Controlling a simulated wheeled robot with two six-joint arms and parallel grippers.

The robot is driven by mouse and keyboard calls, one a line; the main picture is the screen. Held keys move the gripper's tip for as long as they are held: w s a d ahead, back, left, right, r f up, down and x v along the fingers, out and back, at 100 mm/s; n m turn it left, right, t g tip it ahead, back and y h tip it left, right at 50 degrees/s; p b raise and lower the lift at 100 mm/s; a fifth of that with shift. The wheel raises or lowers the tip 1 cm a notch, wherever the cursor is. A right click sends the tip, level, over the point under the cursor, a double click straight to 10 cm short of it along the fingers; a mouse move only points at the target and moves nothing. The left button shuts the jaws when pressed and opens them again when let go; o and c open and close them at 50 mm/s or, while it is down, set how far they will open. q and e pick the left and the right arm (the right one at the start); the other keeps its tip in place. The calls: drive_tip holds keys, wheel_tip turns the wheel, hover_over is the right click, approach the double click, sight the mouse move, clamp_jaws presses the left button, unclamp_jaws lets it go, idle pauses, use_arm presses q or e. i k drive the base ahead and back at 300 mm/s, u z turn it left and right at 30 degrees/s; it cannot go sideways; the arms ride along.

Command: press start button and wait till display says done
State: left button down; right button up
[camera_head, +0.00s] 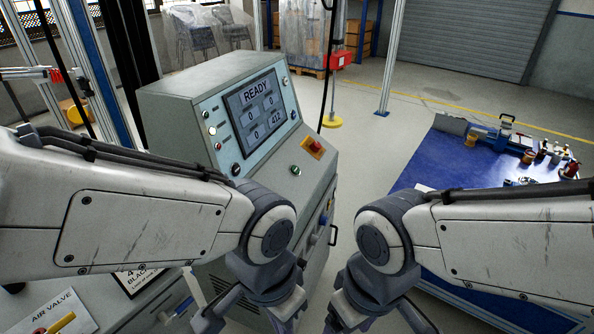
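The grey control console (190,88) stands left of centre. Its display (258,112) reads READY above boxes with 0, 0, 0 and 412. A green button (295,170) sits on the sloped lower panel, left of a red stop button (313,147) on a yellow-orange base. No label is legible on the green button. Small lamps and knobs line the display's left side. My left gripper (254,318) is low in front of the console, below the buttons and apart from them. My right gripper (378,318) is to its right. Both have spread fingers and hold nothing visible; their tips are cut off.
A blue-topped workbench (428,165) with tools and bottles stands at right. An AIR VALVE plate (52,315) with a yellow handle is at bottom left. A metal post (392,58) and a hanging red control box (339,61) stand behind. Open floor lies between console and workbench.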

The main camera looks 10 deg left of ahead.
sight(295, 170)
drive_tip(key=z, duration=1.75)
drive_tip(key=i, duration=2.1)
drive_tip(key=u, duration=3.15)
